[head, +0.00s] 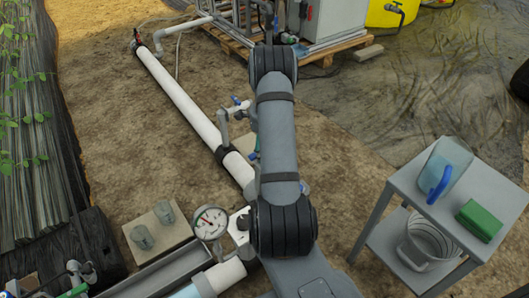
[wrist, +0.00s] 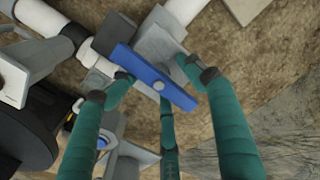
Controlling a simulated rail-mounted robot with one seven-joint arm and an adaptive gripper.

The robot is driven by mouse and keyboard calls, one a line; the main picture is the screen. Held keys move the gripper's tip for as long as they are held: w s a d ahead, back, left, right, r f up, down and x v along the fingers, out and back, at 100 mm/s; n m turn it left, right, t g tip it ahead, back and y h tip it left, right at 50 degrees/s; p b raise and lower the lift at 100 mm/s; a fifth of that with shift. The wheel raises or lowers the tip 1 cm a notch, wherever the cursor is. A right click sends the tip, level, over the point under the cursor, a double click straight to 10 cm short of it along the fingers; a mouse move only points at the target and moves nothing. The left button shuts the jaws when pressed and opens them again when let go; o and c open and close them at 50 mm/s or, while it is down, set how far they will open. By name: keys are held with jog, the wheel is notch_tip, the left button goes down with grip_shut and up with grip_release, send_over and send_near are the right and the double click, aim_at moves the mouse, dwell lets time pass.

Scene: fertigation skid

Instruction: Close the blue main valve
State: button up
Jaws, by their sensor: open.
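My gripper (wrist: 152,88) has green fingers and is open. Its fingers spread to either side of the lever, with another one below it. I cannot tell whether any finger touches the lever. In the head view my arm hides the gripper and most of the valve area.
A long white pipe (head: 180,97) runs across the soil. A pressure gauge (head: 210,222) stands near its lower end. A grey cart (head: 440,205) at right holds a blue-handled jug (head: 445,170) and a green box (head: 480,220). Bare ground lies between pipe and cart.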

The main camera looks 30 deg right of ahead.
jog(key=shift+a+f, duration=0.25)
jog(key=shift+a, duration=0.5)
jog(key=shift+r+p, duration=0.35)
jog(key=shift+p, duration=0.2)
jog(key=r+p, duration=0.2)
jog(key=r, duration=0.1)
jog(key=r+p, duration=0.5)
jog(key=r, duration=0.1)
jog(key=shift+d+r, duration=0.25)
jog(key=shift+d, duration=0.1)
jog(key=shift+f, duration=0.1)
jog(key=shift+f, duration=0.15)
notch_tip(320, 180, down, 9)
jog(key=b, duration=0.7)
jog(key=shift+w+f, duration=0.1)
jog(key=shift+f, duration=0.1)
jog(key=shift+r, duration=0.1)
jog(key=shift+d, duration=0.1)
